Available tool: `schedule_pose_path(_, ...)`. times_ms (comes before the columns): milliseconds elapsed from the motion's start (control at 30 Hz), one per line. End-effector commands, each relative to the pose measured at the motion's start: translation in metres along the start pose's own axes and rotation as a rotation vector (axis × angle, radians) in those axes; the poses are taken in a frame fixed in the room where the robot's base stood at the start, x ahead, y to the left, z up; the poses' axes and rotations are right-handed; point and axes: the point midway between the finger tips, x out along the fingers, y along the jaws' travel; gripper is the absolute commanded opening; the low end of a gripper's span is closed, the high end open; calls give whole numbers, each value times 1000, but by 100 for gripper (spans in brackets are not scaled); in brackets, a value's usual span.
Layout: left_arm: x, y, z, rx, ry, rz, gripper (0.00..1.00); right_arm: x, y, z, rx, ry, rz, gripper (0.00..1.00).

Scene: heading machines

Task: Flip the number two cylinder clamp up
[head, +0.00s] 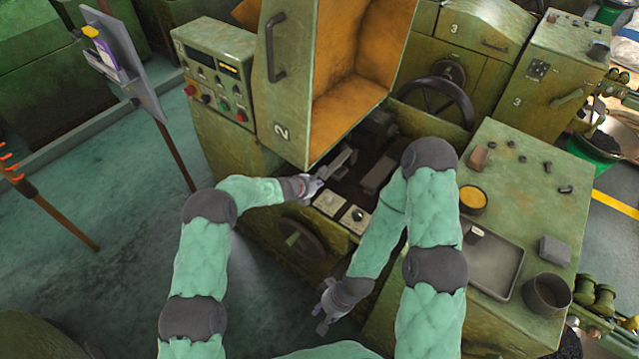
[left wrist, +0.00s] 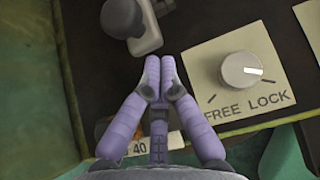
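The number two machine has its cover (head: 282,85) raised, with an orange inside. A grey bar-like part (head: 341,160), which may be the clamp, shows in its dark bay just past my left gripper (head: 317,184). In the left wrist view, a dark round knob (left wrist: 122,17) and a pale metal piece (left wrist: 147,40) stand just beyond the left fingertips (left wrist: 160,68). The purple fingers are together, with nothing visible between them. Whether they touch the metal piece is unclear. My right gripper (head: 326,312) hangs low beside the machine's front, away from the bay; its fingers are too small to judge.
A FREE LOCK dial (left wrist: 240,70) sits right of the left fingers. A control box (head: 215,75) stands left of the cover. A handwheel (head: 437,103) and a bench (head: 540,180) with a tray (head: 492,262) are at right. A sign stand (head: 120,60) stands on the left floor.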

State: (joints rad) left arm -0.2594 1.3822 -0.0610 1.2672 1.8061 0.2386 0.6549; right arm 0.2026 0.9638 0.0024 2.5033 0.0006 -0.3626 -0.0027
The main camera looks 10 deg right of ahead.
Motion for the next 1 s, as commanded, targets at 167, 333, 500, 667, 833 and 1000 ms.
schedule_pose_path(167,11,0,0,1,0,1,0,-1,0,0,0,0,0,40)
schedule_pose_path(333,16,0,0,0,0,1,0,-1,0,0,0,0,0,40)
schedule_pose_path(500,16,0,0,0,0,1,0,-1,0,0,0,0,0,40)
schedule_pose_path(667,16,0,0,0,0,1,0,-1,0,0,0,0,0,40)
schedule_pose_path(833,10,1,8,1,-1,1,0,-5,-2,0,0,0,0,40)
schedule_pose_path(1000,-1,1,22,2,-1,2,0,-10,-4,0,0,0,0,40)
